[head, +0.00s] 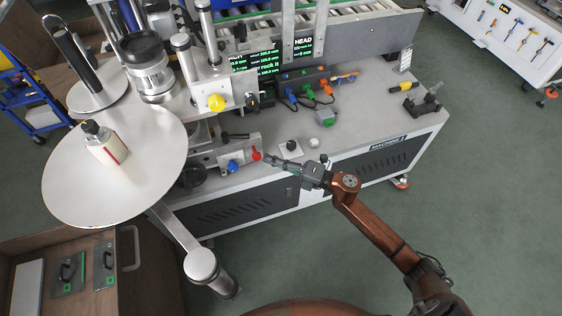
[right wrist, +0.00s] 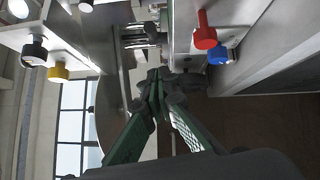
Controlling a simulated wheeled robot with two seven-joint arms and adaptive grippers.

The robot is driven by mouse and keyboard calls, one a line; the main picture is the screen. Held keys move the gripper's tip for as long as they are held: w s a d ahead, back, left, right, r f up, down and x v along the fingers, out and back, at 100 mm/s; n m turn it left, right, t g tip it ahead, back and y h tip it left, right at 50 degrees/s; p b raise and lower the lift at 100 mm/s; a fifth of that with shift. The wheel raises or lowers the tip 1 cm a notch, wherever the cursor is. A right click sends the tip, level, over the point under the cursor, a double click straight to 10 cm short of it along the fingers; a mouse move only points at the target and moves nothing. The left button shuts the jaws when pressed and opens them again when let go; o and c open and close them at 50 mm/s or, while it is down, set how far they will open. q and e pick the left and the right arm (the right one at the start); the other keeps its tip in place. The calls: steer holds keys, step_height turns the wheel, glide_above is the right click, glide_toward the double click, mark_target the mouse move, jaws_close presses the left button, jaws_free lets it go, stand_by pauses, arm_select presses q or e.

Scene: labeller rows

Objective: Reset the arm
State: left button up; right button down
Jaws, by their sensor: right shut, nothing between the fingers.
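My right gripper (head: 272,158) is shut and empty. In the head view it points left at the front of the labelling machine (head: 365,140), close to a red knob (head: 256,154) and a blue knob (head: 233,166). I cannot tell whether it touches the red knob in that view. In the right wrist view the fingertips (right wrist: 157,78) meet, with the red knob (right wrist: 205,32) and blue knob (right wrist: 217,54) up and to the right, apart from them. My right arm (head: 375,230) reaches in from the lower right. My left gripper is not in view.
A round white disc (head: 150,165) carries a bottle (head: 104,145) at the left. A yellow knob (head: 216,102) and a display (head: 262,60) sit above the knobs. An open drawer (head: 150,270) is at lower left. The floor (head: 300,250) in front of the machine is clear.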

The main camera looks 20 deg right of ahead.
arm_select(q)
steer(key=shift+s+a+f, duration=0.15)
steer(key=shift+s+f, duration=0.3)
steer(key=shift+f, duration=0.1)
arm_select(e)
steer(key=shift+v, duration=1.35)
steer(key=shift+w+d, duration=0.1)
